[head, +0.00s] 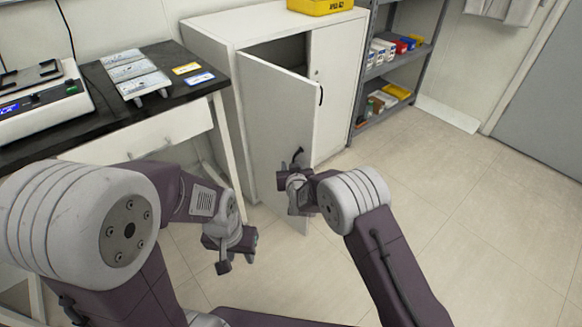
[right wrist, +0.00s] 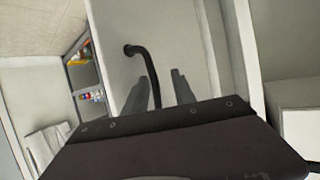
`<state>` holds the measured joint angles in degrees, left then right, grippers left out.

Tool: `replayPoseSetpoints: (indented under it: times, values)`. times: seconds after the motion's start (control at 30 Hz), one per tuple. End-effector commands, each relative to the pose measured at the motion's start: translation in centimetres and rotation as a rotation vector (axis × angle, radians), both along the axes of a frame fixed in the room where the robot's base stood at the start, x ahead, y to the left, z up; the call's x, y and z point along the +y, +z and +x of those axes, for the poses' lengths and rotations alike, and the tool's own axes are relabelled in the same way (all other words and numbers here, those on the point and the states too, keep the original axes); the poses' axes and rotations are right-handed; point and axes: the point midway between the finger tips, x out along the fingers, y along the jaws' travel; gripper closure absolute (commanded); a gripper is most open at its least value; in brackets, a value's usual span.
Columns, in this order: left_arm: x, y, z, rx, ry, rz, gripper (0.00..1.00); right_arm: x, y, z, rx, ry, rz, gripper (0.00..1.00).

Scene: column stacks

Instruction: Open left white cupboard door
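The white cupboard (head: 222,31) stands against the wall. Its left door (head: 275,122) is swung partway outward, with a dark gap at the top; its right door (head: 333,85) is shut. My right gripper (head: 295,180) is at the left door's outer side, by its black handle (head: 298,156). In the right wrist view the curved black handle (right wrist: 143,58) passes between the two fingers of my right gripper (right wrist: 160,92). The fingers are apart, with a gap to the right of the handle. My left gripper (head: 234,253) hangs low, open and empty, apart from the door.
A dark-topped table (head: 115,105) with a device and trays stands left of the cupboard, close to the door. A yellow bin (head: 320,5) is on the cupboard. A grey shelf (head: 385,75) stands to the right. The floor at right (head: 480,210) is clear.

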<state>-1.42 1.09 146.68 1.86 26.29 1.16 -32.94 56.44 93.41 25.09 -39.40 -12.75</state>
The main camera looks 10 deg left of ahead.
Motion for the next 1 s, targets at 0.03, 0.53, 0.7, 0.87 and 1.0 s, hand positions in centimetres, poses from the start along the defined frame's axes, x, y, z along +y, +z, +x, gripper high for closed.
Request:
replayPoseSetpoints:
  times: [0.03,0.53,0.7,0.87,1.0]
  values:
    - [0.0,0.1,0.0,0.000,0.000,0.000,0.64,-0.1,0.1,-0.1,0.001,0.000,0.000,0.69]
    - [0.0,3.1,0.0,0.000,0.000,0.000,0.64,-1.8,3.3,-7.0,0.001,0.002,0.000,0.69]
    - [0.0,3.3,0.0,0.000,0.000,0.000,0.64,-2.2,3.5,-8.0,0.000,0.002,0.000,0.69]
    - [0.0,3.2,0.0,0.000,0.000,0.000,0.64,-2.2,3.5,-8.0,-0.001,0.001,0.000,0.69]
    - [0.0,3.2,0.0,0.000,0.000,0.000,0.64,-2.2,3.4,-8.0,-0.001,0.002,0.000,0.69]
